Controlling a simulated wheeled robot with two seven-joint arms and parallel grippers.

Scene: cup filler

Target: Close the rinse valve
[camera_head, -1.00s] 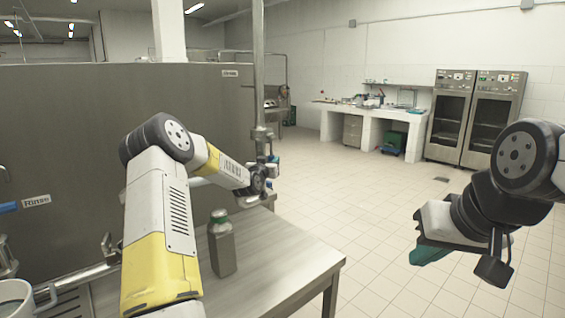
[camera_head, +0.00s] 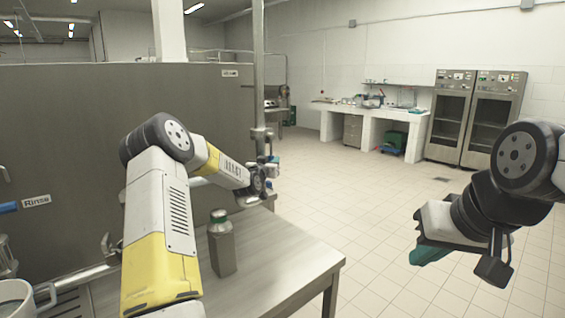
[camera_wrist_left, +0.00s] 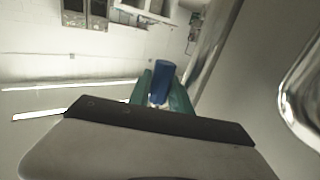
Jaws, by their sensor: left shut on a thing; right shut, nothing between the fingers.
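My left gripper (camera_head: 272,161) is at the vertical steel pipe (camera_head: 258,95) beside the steel panel's right edge. In the left wrist view its green fingers are shut on a blue handle (camera_wrist_left: 162,76), with a shiny pipe close on the right. In the head view that handle is hidden, so I cannot tell how it is turned. Another blue handle (camera_head: 8,207) shows at the left edge, beside a "Rinse" label (camera_head: 37,201). I cannot tell whether the held handle belongs to the rinse valve. My right gripper (camera_head: 430,252) is shut and empty over the floor.
A grey bottle (camera_head: 221,250) with a green cap stands on the steel table (camera_head: 290,258), close to my left arm. A metal pot (camera_head: 14,298) is at the lower left. The tall steel panel (camera_head: 90,120) fills the left. The tiled floor (camera_head: 370,220) is open at right.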

